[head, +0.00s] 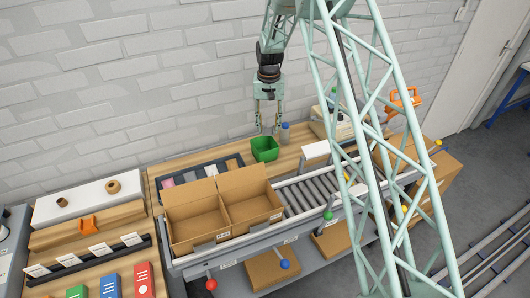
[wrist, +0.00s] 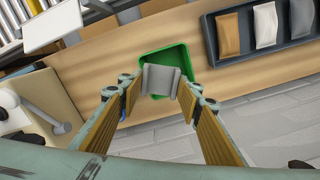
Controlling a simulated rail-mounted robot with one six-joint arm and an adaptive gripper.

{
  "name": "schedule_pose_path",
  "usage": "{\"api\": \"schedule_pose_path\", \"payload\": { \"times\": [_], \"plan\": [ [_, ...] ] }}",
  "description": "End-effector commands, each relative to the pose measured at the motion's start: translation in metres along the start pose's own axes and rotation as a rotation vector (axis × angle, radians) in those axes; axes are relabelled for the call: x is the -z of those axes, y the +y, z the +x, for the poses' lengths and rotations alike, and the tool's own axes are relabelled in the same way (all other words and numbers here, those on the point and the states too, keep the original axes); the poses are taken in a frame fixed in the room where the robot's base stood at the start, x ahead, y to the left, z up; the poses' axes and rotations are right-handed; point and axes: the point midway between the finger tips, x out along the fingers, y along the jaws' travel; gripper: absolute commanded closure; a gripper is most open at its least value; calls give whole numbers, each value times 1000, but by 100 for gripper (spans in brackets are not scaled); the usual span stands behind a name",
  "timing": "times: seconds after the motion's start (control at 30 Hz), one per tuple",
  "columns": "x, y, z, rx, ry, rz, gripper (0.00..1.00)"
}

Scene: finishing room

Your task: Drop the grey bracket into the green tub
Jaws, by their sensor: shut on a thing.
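My gripper (head: 268,118) hangs above the bench, over the green tub (head: 265,149). In the wrist view its two fingers are closed on the grey bracket (wrist: 160,80), which sits between the fingertips. The bracket is too small to make out clearly in the head view. The green tub also shows in the wrist view (wrist: 178,53), behind and below the bracket, which hides part of it. The bracket is held apart from the tub, above it.
A dark tray with packets (head: 200,172) lies to the left. Open cardboard boxes (head: 198,222) and a roller conveyor (head: 310,192) are in front. A brick wall (head: 150,90) rises behind the bench.

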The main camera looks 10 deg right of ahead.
Motion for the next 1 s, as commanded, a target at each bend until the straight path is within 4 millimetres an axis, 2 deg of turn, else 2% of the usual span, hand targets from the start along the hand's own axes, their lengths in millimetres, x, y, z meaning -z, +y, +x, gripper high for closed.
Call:
{"api": "schedule_pose_path", "payload": {
  "times": [0.23, 0.63, 0.67, 0.8, 1.0],
  "plan": [
    [0, 0, 12, 0, 0, 0, 76],
    [0, 0, 14, 0, 0, 0, 76],
    [0, 0, 14, 0, 0, 0, 65],
    [0, 0, 14, 0, 0, 0, 52],
    [0, 0, 14, 0, 0, 0, 52]
  ]
}}
